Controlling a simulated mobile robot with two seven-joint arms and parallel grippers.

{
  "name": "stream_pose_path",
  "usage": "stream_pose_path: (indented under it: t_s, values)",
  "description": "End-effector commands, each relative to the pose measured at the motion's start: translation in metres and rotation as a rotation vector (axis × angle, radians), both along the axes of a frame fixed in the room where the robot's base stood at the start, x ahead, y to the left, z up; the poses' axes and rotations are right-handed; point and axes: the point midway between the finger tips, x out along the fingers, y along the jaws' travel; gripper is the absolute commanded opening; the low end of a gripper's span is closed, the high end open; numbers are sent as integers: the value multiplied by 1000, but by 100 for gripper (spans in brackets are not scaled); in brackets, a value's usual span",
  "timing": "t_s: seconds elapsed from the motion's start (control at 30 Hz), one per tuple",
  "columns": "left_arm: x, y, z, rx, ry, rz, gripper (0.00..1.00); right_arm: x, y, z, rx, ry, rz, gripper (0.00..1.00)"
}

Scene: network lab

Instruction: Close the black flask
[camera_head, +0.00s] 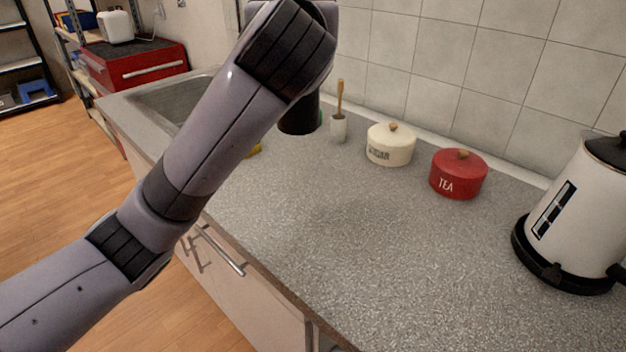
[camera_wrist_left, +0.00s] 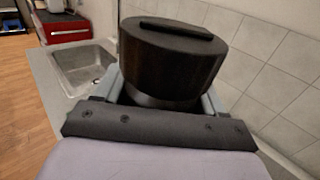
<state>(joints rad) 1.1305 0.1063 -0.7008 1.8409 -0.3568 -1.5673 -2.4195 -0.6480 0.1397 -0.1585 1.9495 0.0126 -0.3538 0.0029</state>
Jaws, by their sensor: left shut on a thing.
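My left gripper (camera_wrist_left: 162,95) is shut on a dark, round, black-brown thing (camera_wrist_left: 168,62), with one finger on each side of it in the left wrist view. This thing has a flat top with a raised dark bar across it. It looks like the black flask or its lid; I cannot tell which, nor whether the flask is closed. In the head view my left arm crosses the left and middle of the picture and hides the gripper. A dark rounded shape (camera_head: 299,117) shows below the wrist, and I cannot tell whether it is the flask. My right gripper is not in view.
A white kettle (camera_head: 572,215) stands at the right. A sink (camera_head: 172,103) is at the left. The counter's front middle (camera_head: 370,260) is clear.

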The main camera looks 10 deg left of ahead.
Motion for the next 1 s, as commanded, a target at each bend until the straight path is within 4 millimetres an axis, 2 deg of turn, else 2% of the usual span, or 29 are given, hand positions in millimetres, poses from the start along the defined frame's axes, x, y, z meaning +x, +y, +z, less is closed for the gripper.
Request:
stream_pose_path:
  t_s: [0.47,0.57,1.0]
  values:
    - [0,0,-2,-1,-2,0,0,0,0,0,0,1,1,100]
    - [0,0,-17,1,0,0,0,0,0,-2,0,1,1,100]
    - [-1,0,-130,3,3,1,0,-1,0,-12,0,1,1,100]
